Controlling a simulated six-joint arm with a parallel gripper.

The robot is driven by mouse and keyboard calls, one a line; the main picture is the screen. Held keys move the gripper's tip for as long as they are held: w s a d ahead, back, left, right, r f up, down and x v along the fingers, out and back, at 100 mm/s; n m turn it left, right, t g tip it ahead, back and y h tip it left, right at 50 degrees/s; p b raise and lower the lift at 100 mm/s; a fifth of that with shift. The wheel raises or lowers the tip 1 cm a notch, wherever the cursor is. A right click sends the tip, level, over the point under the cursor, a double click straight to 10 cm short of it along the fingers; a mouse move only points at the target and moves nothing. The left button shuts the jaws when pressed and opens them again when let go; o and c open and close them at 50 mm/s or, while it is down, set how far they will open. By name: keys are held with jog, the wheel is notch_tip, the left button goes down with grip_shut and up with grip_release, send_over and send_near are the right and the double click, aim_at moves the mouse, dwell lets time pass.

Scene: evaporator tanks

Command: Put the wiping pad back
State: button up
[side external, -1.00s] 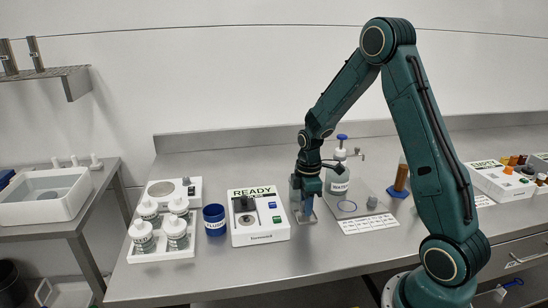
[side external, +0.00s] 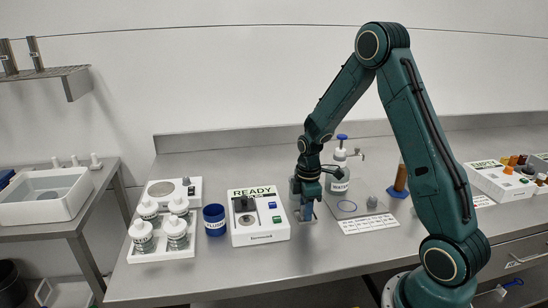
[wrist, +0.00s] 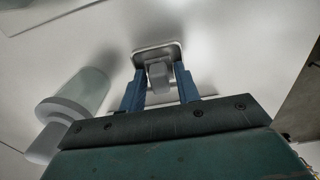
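A small grey block on a pale, rounded plate, which looks like the wiping pad (wrist: 158,72), lies ahead of my gripper in the wrist view. My gripper (wrist: 160,88) has one blue finger on each side of the block, with narrow gaps that seem to show on both sides. Its fingers look open; whether either one touches the block is hard to tell. In the side view my gripper (side external: 307,228) points down low over the steel bench, between the READY device and the mat with the small grey piece. The pad is mostly hidden there.
The READY device (side external: 258,228) stands just left of my gripper, with a blue cup (side external: 214,220) and a tray of white-capped bottles farther left. A labelled blue-topped bottle (side external: 338,180) stands close behind. A grey mat (side external: 350,193) lies to the right.

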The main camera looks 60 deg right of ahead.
notch_tip(320, 180, up, 12)
jog(key=shift+r, duration=0.2)
dwell(0.5)
jog(key=shift+a, duration=0.1)
dwell(0.4)
jog(key=s+a+r+m+t, duration=0.35)
jog(key=s+a+r, duration=0.35)
jog(key=a+r, duration=0.25)
jog(key=s+a+r+m+t, duration=0.2)
jog(key=s+a+m, duration=0.3)
jog(key=s, duration=0.6)
jog(key=shift+s+a+r, duration=0.15)
jog(key=shift+a+r, duration=0.15)
jog(key=shift+a, duration=0.85)
